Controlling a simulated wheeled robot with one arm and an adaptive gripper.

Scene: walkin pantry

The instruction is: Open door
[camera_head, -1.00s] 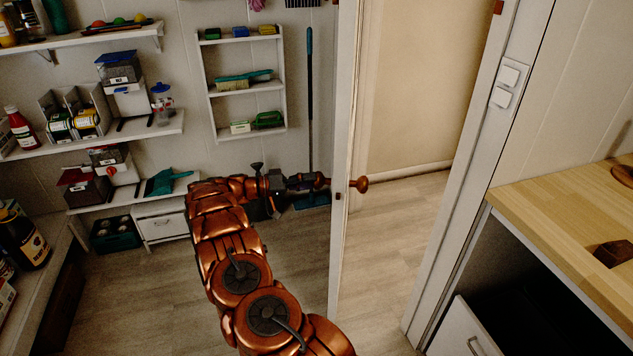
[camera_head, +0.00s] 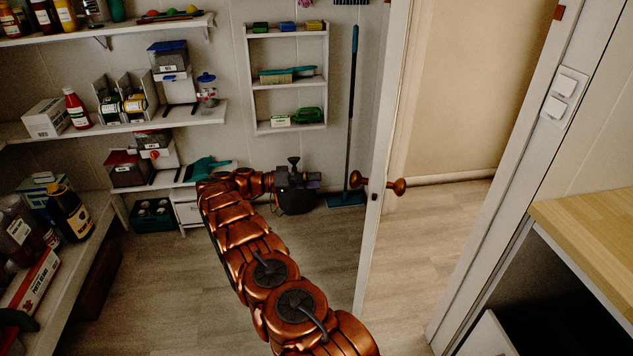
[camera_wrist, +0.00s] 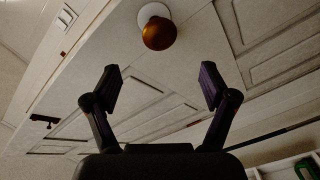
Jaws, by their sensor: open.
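The white door (camera_head: 375,240) stands open, its narrow edge facing the head camera, with the doorway visible to its right. A copper knob (camera_head: 357,180) sticks out of its left face and another knob (camera_head: 398,186) out of its right face. My gripper (camera_head: 316,180) is left of the door, pointing at the left knob with a gap between. In the wrist view, my gripper's two dark fingers (camera_wrist: 162,84) are spread and empty. The round knob (camera_wrist: 159,36) on its pale plate lies beyond the fingertips, not between them.
The door frame with switches (camera_head: 564,95) and a wooden counter (camera_head: 590,215) are at right. Shelves with jars and dispensers (camera_head: 130,125) line the left. A broom (camera_head: 350,120) leans at the back wall. Floor (camera_head: 170,290) left of my arm is clear.

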